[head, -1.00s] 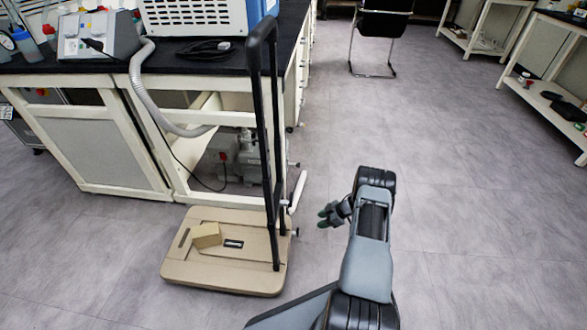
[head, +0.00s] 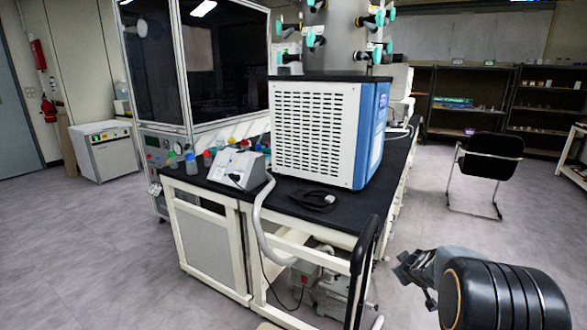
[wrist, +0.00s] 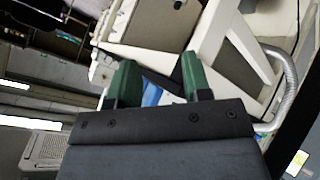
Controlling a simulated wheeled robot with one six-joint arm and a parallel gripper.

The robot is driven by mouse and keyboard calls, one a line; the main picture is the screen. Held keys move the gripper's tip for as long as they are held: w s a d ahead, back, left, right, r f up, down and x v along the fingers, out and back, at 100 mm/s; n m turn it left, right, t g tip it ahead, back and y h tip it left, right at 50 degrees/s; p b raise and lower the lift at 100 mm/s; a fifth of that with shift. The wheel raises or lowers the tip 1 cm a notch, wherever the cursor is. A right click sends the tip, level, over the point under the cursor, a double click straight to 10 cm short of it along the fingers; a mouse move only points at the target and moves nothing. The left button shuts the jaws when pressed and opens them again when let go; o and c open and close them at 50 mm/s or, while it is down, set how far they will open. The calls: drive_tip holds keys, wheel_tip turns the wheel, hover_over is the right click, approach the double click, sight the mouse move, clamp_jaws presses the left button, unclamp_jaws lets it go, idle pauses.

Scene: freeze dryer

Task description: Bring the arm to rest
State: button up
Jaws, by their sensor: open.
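My arm (head: 500,295) reaches into the lower right of the head view, with a large black joint nearest the camera. My gripper (head: 402,272) shows small and dark at its left end, beside the bench and over the floor. In the wrist view my gripper (wrist: 158,80) has two green fingers, spread apart, with nothing held between them. White bench framing and a grey hose show tilted behind the fingers.
A black trolley handle (head: 364,262) stands just left of my gripper. The black-topped bench (head: 250,207) carries the freeze dryer (head: 315,132) and a hose (head: 262,225). A black chair (head: 488,160) stands behind right. Grey floor (head: 430,225) is open between bench and chair.

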drive_tip(key=s+a+r+m+g+p, duration=0.1)
drive_tip(key=s+a+r+m+p, duration=0.1)
drive_tip(key=s+a+r+p, duration=0.5)
drive_tip(key=s+a+r+m+g+p, duration=0.1)
drive_tip(key=s+r, duration=0.4)
drive_tip(key=r, duration=0.6)
drive_tip(key=s+a+r+g+y+p, duration=0.1)
drive_tip(key=s+a+r+p, duration=0.2)
drive_tip(key=s+a, duration=0.2)
drive_tip(key=s+a+r+m+g+y+p, duration=0.1)
drive_tip(key=s+a+r+g+y+p, duration=0.1)
drive_tip(key=s, duration=0.9)
drive_tip(key=a+r+p, duration=0.1)
drive_tip(key=a+p, duration=0.1)
drive_tip(key=a, duration=0.1)
drive_tip(key=shift+r+m+p, duration=0.3)
drive_tip(key=shift+r, duration=0.05)
